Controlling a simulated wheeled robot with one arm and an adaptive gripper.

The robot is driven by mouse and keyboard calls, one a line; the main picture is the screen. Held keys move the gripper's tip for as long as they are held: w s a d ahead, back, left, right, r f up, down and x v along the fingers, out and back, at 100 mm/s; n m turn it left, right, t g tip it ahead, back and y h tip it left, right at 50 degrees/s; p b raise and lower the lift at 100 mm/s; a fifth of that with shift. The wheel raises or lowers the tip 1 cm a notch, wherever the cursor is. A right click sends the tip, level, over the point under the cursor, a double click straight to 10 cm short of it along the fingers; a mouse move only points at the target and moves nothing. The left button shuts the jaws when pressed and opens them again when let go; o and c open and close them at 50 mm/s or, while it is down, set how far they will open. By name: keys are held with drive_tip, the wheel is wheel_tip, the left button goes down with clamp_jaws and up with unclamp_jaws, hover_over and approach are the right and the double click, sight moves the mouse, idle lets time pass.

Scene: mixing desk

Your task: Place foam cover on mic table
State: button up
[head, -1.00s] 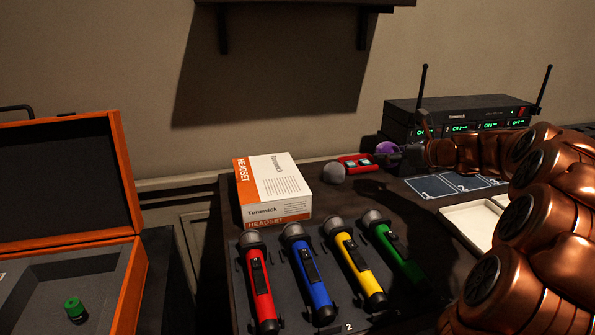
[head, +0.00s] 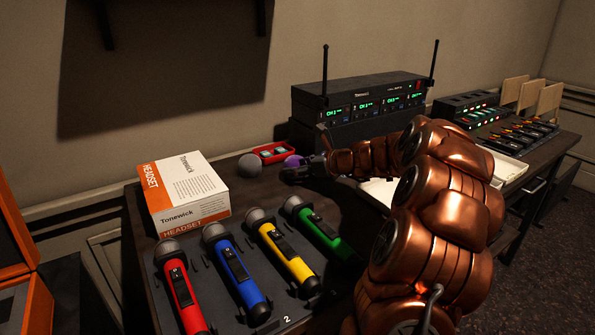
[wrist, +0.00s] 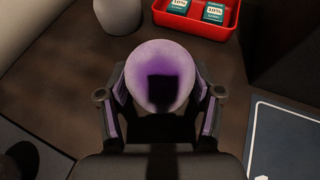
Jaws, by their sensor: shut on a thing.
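The purple foam cover (wrist: 160,60) is a round ball held between the two fingers of my gripper (wrist: 160,78) in the wrist view. My gripper is shut on it. In the head view the purple cover (head: 292,160) shows partly behind my gripper (head: 300,168), close to the dark table top. Whether the cover touches the table, I cannot tell. A grey foam cover (head: 251,165) rests on the table (head: 135,205) just left of it; it also shows at the top of the wrist view (wrist: 119,12).
A red tray (head: 273,152) with small teal packs is just behind the purple cover. A headset box (head: 185,193) stands left. Red, blue, yellow and green microphones (head: 238,265) lie in a rack in front. A receiver (head: 360,100) stands behind my arm.

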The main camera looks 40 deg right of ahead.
drive_tip(key=shift+f, duration=0.3)
drive_tip(key=o, duration=0.7)
drive_tip(key=shift+o, duration=0.2)
drive_tip(key=shift+r, duration=0.15)
drive_tip(key=p+v, duration=0.2)
drive_tip(key=v, duration=1)
drive_tip(key=shift+s, duration=0.1)
drive_tip(key=shift+p, duration=0.3)
